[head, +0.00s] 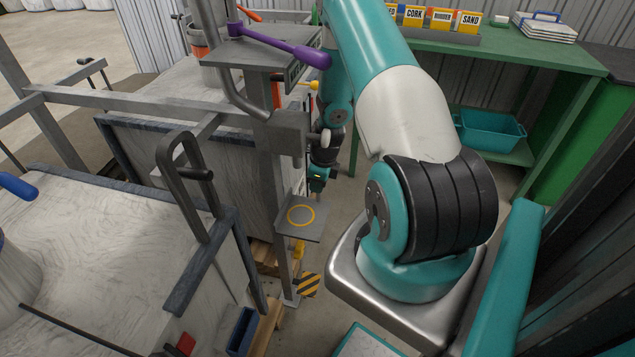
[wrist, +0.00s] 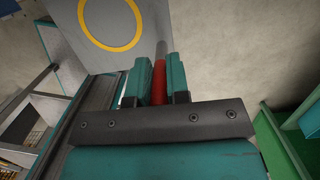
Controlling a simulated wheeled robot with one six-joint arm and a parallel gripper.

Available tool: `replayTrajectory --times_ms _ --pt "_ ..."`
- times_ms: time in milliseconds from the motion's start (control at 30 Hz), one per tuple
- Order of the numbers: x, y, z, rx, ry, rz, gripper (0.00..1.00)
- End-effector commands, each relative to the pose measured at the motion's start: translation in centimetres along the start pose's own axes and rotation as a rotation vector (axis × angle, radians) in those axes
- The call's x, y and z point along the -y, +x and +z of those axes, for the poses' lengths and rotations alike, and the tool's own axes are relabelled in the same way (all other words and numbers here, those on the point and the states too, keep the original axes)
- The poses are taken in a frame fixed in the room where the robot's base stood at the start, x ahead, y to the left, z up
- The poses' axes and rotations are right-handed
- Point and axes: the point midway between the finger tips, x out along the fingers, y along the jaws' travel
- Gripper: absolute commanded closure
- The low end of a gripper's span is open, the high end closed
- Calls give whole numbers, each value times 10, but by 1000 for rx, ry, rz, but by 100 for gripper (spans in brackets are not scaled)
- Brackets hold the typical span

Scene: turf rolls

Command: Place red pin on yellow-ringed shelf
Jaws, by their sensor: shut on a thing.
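My gripper (wrist: 159,86) is shut on the red pin (wrist: 158,80), which stands between the two teal fingers in the wrist view with a grey end beyond them. The yellow-ringed shelf (head: 301,216) is a small grey plate on a post, low in the middle of the head view, and its ring is empty. In the wrist view the shelf (wrist: 108,22) lies ahead and to the left of the pin. In the head view my gripper (head: 317,186) is just behind the shelf's far right corner. I cannot make out the held pin there.
A purple-handled lever (head: 280,46) sits on the metal frame above the shelf. A green bench (head: 480,52) with labelled yellow boxes and a teal bin (head: 490,135) is at the back right. Bare floor lies right of the shelf.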

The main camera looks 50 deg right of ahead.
Motion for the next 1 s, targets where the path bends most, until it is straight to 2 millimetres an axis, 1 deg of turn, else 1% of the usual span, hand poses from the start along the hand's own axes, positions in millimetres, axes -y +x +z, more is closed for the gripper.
replayTrajectory --times_ms 67,100,167,200,433,533,600,667,800,900,1000 --pt "0 0 0 0 0 -1 100" --pt "0 0 0 0 0 -1 77" --pt "0 0 0 0 0 -1 63" --pt "0 0 0 0 0 -1 58" --pt "0 -1 0 0 0 -1 58" --pt "0 -8 1 1 0 -2 58" --pt "1 -19 3 1 0 -2 58" --pt "2 -25 2 2 0 -5 58" --pt "1 -52 2 2 0 -5 58" --pt "1 -69 2 2 0 -4 58" --pt "1 -80 2 1 0 -2 58"
